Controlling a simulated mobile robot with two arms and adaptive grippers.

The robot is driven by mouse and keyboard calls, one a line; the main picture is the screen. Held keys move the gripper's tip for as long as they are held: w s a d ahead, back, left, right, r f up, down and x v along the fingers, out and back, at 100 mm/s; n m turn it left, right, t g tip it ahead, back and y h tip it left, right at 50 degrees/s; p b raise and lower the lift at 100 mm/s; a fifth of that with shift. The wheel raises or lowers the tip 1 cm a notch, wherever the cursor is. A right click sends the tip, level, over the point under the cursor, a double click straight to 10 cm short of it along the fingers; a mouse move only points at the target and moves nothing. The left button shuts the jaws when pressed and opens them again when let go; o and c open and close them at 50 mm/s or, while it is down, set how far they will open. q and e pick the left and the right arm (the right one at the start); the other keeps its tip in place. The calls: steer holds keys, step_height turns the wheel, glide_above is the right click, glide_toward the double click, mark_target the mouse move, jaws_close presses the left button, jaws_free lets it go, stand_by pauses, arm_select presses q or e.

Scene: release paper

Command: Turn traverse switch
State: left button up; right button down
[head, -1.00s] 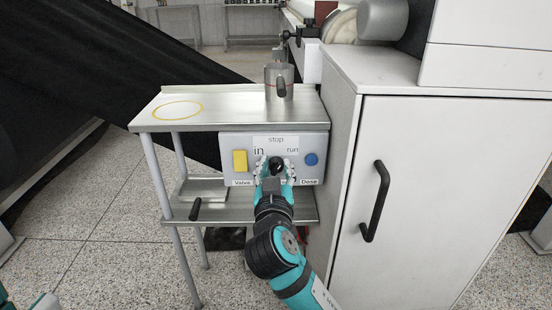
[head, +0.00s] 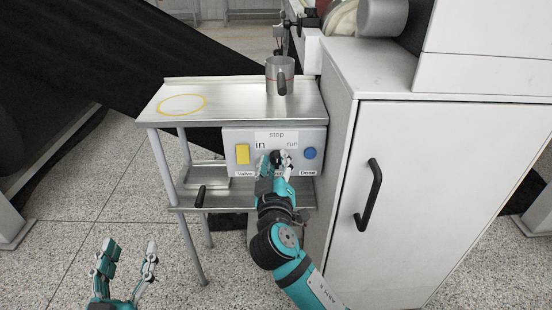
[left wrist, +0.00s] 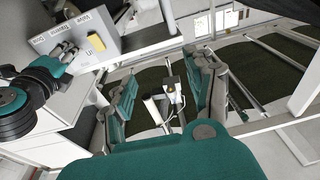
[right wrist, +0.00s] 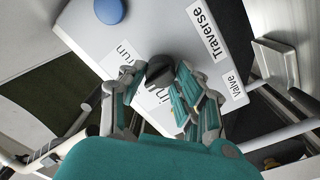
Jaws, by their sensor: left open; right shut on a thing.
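The grey control box (head: 232,166) sits under the front of the steel table, with labels "in", "stop" and "run". The black traverse switch knob (head: 276,157) is at its middle, partly covered by my right gripper (head: 274,163). In the right wrist view the knob (right wrist: 160,68) sits between the fingers of my right gripper (right wrist: 158,92), which is shut on it. The "Traverse" label (right wrist: 206,32) is beside it. My left gripper (head: 128,262) is open and empty at the lower left, well away from the box. It also shows open in the left wrist view (left wrist: 165,88).
A yellow valve button (head: 243,154) and a blue dose button (head: 310,153) flank the knob. A metal cup (head: 280,76) stands on the table (head: 222,96), right of a yellow ring mark (head: 182,104). A white cabinet (head: 420,190) closes off the right side.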

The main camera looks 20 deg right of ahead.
arm_select(q)
steer(key=shift+a+f+g, duration=0.1)
steer(key=shift+f+g, duration=0.5)
steer(key=shift+f, duration=0.25)
arm_select(e)
steer(key=c, duration=1)
jaws_free()
steer(key=shift+o, duration=0.2)
steer(key=v, duration=1.2)
steer(key=shift+f, duration=0.15)
